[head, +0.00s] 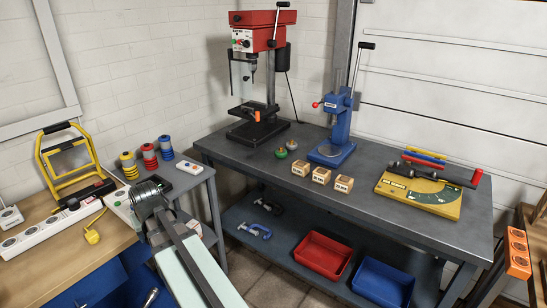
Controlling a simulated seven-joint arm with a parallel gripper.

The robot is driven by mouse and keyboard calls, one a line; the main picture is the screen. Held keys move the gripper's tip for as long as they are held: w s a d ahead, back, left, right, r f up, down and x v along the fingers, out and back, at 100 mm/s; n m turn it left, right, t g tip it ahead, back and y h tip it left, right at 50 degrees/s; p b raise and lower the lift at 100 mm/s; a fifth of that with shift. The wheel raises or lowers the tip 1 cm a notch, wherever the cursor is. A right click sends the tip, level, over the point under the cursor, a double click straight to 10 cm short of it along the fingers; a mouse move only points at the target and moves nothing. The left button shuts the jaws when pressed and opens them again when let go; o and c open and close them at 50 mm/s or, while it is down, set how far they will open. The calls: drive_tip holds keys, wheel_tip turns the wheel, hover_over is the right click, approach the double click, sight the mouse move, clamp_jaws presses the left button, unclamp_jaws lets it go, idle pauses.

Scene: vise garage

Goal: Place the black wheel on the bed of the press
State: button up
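The blue press (341,117) stands on the dark workbench. It has a long lever with a black knob and a small red knob on its left. Its bed (331,154) is a blue base plate, which looks empty. I cannot make out a clearly black wheel. Two small round pieces lie on the bench left of the press: a green one (281,153) and a brownish one with a dark lower part (293,144). My arm rises from the bottom edge at left of centre, well short of the press. I cannot see any gripper fingers.
Coloured ring stacks (149,155) stand at left. Red (322,254) and blue bins (383,282) are below.

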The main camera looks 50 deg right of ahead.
drive_tip(key=s+d+r+m+h, duration=0.1)
drive_tip(key=s+d+r+m, duration=0.1)
drive_tip(key=d, duration=1)
drive_tip(key=s+d+r+m+h, duration=0.1)
drive_tip(key=s+d+r+m, duration=0.1)
drive_tip(key=d, duration=1)
wheel_tip(320, 180, up, 9)
drive_tip(key=m+g, duration=0.2)
drive_tip(key=m, duration=0.2)
hover_over(275, 164)
drive_tip(key=a, duration=0.1)
drive_tip(key=f, duration=0.3)
drive_tip(key=s+f, duration=0.1)
drive_tip(key=f, duration=0.1)
drive_tip(key=shift+a+f, duration=0.25)
drive_tip(key=shift+f, duration=0.1)
drive_tip(key=shift+h, duration=0.3)
drive_tip(key=shift+f, duration=2.35)
drive_tip(key=o, duration=1.2)
drive_tip(key=shift+f, duration=0.15)
drive_tip(key=shift+c, duration=0.2)
